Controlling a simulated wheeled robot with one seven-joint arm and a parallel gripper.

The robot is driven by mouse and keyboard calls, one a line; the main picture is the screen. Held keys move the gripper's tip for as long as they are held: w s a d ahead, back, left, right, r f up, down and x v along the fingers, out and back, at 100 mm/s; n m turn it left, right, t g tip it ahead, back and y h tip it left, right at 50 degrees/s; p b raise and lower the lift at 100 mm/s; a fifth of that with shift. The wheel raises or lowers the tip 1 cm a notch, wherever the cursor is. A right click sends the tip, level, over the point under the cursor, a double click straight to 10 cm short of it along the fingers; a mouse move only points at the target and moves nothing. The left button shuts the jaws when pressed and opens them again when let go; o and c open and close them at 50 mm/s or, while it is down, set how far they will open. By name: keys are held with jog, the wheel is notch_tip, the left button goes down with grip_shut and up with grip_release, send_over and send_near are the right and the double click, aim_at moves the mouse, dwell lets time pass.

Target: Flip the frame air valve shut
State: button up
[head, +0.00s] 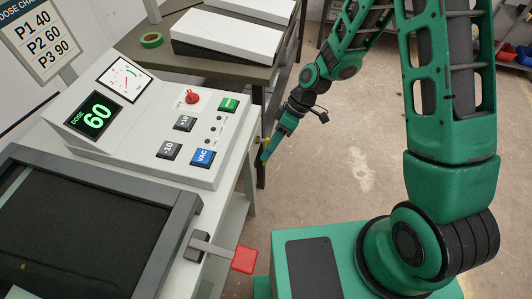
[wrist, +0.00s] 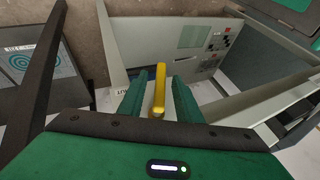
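The frame air valve's yellow lever (wrist: 159,92) shows in the wrist view. It stands between the two green fingers of my gripper (wrist: 158,98), with a narrow gap visible on each side. My gripper is open around the lever and does not appear to press on it. A white label (wrist: 122,92) beside the left finger shows the letters "UT"; the rest is hidden. In the head view my gripper (head: 267,153) reaches down beside the right side of the grey control console (head: 190,182). The valve body is mostly hidden there.
The console carries a green "60" display (head: 95,116), a gauge (head: 125,79), a red knob (head: 192,97) and a blue VAC button (head: 203,157). A black-framed unit (head: 180,235) with a red handle (head: 244,260) stands in front. Open floor (head: 335,180) lies to the right.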

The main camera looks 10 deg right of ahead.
jog(key=shift+x, duration=1.3)
jog(key=shift+c, duration=0.3)
grip_shut()
